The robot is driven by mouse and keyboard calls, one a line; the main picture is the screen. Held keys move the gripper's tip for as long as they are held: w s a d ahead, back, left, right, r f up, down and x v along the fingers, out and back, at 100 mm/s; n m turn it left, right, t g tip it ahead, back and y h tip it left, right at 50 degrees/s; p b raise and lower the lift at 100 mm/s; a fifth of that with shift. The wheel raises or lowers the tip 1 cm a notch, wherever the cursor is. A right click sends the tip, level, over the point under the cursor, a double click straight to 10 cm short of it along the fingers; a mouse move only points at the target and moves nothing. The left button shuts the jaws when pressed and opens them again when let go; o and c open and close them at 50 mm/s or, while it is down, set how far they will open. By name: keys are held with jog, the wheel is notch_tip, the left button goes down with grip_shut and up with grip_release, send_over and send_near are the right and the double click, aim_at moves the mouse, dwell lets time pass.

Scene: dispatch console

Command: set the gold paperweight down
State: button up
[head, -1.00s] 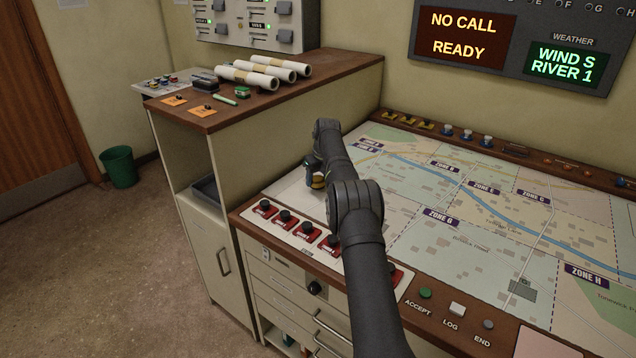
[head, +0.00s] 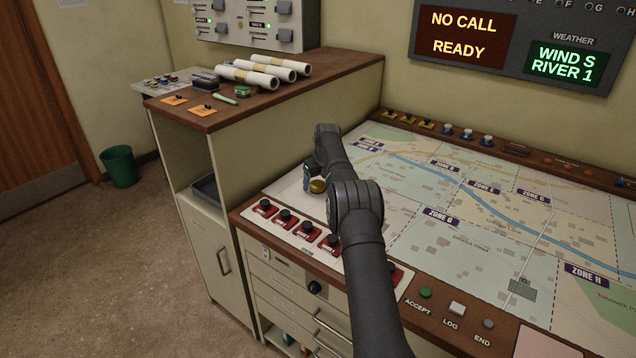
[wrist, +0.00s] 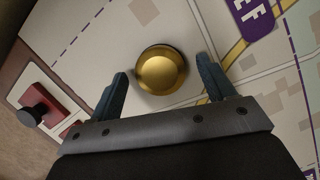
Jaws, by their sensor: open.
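The gold paperweight (head: 317,186) rests on the map's left part, behind the row of red-based black knobs. In the wrist view, the round gold paperweight (wrist: 161,72) sits on the pale map surface, between and slightly beyond my gripper's two blue fingertips. My gripper (wrist: 162,70) is open, with a visible gap on each side of the paperweight and no finger touching it. In the head view, my arm hides most of my gripper (head: 310,180); a blue finger shows beside the paperweight.
Red-based black knobs (head: 285,215) line the console's front left edge, and one shows in the wrist view (wrist: 34,115). A raised wooden-topped cabinet (head: 330,70) stands at the left. The map (head: 480,245) is largely clear to the right.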

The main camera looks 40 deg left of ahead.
aim_at(316, 182)
jog(key=v, duration=1.1)
jog(key=shift+r, duration=0.4)
jog(key=shift+d, duration=0.1)
jog(key=x, duration=1.2)
jog(key=shift+r, duration=1.65)
